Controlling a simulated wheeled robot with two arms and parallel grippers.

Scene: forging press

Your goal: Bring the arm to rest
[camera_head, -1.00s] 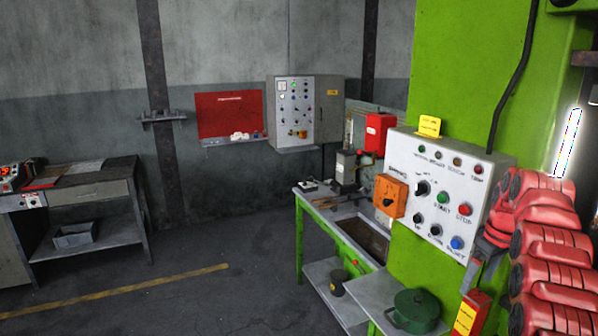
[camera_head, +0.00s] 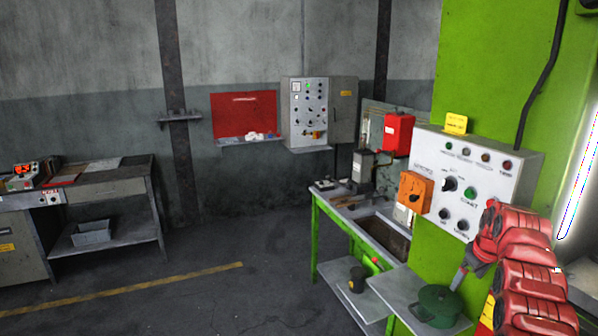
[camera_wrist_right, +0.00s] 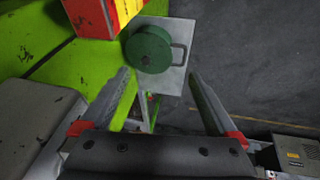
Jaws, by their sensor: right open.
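My right arm, red, comes in at the right edge of the head view, in front of the press control panel (camera_head: 468,166). Its gripper (camera_head: 462,277) points down and left, above and beside the green round pot (camera_head: 437,304). In the right wrist view, the two fingers of the gripper (camera_wrist_right: 160,85) stand wide apart with nothing between them. The green pot (camera_wrist_right: 149,50) on its grey shelf (camera_wrist_right: 172,78) shows beyond the fingertips, apart from them. The arm hides the lower right of the panel. My left gripper is not in view.
The green press (camera_head: 480,60) rises close behind my right arm. A green-framed bench (camera_head: 318,240) stands left of it. A red and yellow box (camera_wrist_right: 95,15) is near the fingers in the wrist view. The floor (camera_head: 230,295) in the middle is open.

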